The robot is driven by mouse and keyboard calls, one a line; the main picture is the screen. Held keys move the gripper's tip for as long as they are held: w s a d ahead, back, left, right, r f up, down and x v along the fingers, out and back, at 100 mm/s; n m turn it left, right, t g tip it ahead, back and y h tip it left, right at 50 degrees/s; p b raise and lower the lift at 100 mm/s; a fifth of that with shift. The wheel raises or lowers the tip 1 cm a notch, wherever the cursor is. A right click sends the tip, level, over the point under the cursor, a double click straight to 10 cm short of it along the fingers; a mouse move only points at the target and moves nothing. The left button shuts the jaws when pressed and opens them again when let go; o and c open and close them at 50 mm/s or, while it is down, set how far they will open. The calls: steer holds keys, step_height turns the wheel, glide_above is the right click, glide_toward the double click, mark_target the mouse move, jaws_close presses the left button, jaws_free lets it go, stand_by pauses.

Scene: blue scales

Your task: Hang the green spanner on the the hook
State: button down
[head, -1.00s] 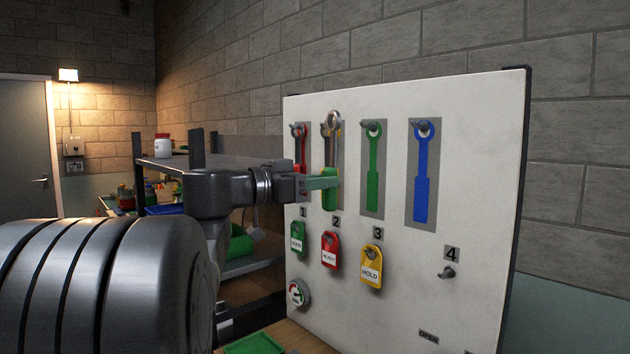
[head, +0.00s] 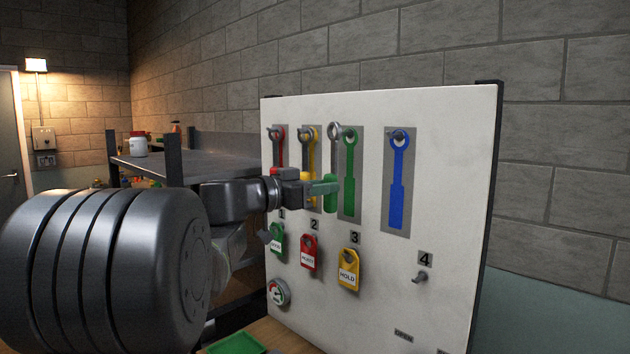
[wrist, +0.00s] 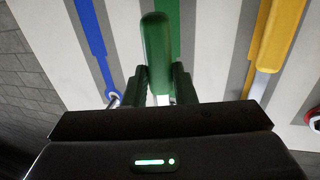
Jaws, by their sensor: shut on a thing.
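The green spanner has a green handle (head: 331,193) and a metal ring head (head: 334,131). My gripper (head: 324,187) is shut on the handle and holds the spanner upright, ring at the top, in front of the white board. The ring shows just left of the top of the green painted outline (head: 349,180). The hook at that outline is not clearly visible, and I cannot tell whether the ring touches it. In the wrist view the green handle (wrist: 158,50) sits between my fingers (wrist: 159,88), over the green outline.
The white board (head: 450,160) also carries red (head: 278,150) and yellow (head: 309,165) spanner places on the left and a blue outline (head: 398,175) with a bare hook on the right. Green, red and yellow tags (head: 348,270) hang below. A shelf (head: 215,150) stands behind my arm.

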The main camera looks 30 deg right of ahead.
steer(key=shift+w+d+r+p, duration=0.1)
steer(key=shift+w+d+p, duration=0.1)
steer(key=shift+d+p, duration=0.4)
steer(key=shift+w+d+r+p, duration=0.1)
steer(key=shift+w+d+p, duration=0.05)
steer(key=shift+d+p, duration=0.4)
steer(key=shift+d+f+b, duration=0.1)
steer(key=shift+f+b, duration=0.4)
steer(key=shift+w+d+f+b, duration=0.1)
steer(key=shift+d+f+b, duration=0.1)
steer(key=shift+b, duration=0.45)
steer(key=c, duration=1.1)
jaws_free()
steer(key=shift+a+b, duration=0.1)
steer(key=shift+b, duration=0.2)
steer(key=shift+s+a+b, duration=0.3)
steer(key=shift+a+b, duration=0.55)
steer(key=shift+a, duration=0.2)
steer(key=shift+s+a+b, duration=0.35)
steer(key=shift+a+b, duration=0.45)
steer(key=shift+a, duration=0.3)
steer(key=shift+s+a+b, duration=0.3)
steer(key=shift+a+b, duration=0.55)
steer(key=shift+a, duration=0.2)
